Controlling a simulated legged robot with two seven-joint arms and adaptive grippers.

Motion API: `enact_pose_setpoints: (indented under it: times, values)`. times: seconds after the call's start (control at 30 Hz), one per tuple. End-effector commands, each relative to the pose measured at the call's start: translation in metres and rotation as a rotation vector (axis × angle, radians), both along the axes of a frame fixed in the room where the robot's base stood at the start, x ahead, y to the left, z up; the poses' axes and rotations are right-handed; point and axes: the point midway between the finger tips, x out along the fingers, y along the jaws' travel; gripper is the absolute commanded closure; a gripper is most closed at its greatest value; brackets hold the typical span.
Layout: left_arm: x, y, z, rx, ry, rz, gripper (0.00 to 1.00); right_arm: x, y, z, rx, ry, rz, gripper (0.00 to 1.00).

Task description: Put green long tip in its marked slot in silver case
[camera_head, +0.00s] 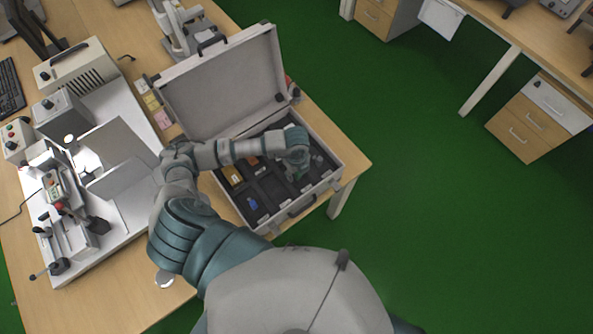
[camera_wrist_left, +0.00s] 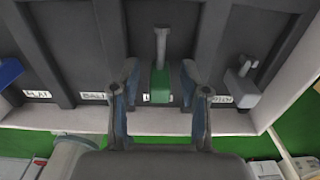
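The silver case (camera_head: 327,194) stands open on the desk, with its lid (camera_head: 222,85) raised at the back. My left gripper (camera_head: 297,168) is over the right part of the case. In the left wrist view the green long tip (camera_wrist_left: 160,86), with a grey shaft, is in a compartment by the case wall. A label partly hidden behind it starts with "L". My left gripper's fingers (camera_wrist_left: 160,75) are apart on both sides of the tip, with a gap visible on each side. My right gripper is out of view.
An orange-yellow piece (camera_head: 233,176) is in the left part of the case. A white equipment station (camera_head: 130,215) fills the desk to the left. Green floor is clear at right.

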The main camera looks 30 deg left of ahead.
Motion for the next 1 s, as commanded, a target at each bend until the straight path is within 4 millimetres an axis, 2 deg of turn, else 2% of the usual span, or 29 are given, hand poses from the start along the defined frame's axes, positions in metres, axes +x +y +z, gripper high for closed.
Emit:
enact_pose_setpoints:
  times: [0.13, 0.23, 0.5, 0.7, 0.83, 1.0]
  values:
    - [0.001, 0.000, 0.004, -0.001, -0.002, 0.000, 0.55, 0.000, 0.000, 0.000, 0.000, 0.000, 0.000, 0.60]
    - [0.001, 0.000, 0.017, -0.002, -0.004, -0.001, 0.55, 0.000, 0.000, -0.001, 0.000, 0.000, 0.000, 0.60]
    - [0.001, 0.000, 0.076, -0.001, -0.006, -0.001, 0.55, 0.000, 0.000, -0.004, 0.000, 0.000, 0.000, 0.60]
    - [0.001, 0.000, 0.110, -0.001, -0.004, 0.000, 0.55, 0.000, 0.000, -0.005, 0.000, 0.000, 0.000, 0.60]
    - [0.001, 0.000, 0.119, 0.000, -0.001, 0.000, 0.55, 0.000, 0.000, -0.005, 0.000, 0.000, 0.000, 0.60]
    - [0.000, 0.000, 0.121, 0.000, -0.001, 0.000, 0.55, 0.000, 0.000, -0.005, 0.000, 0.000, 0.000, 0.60]
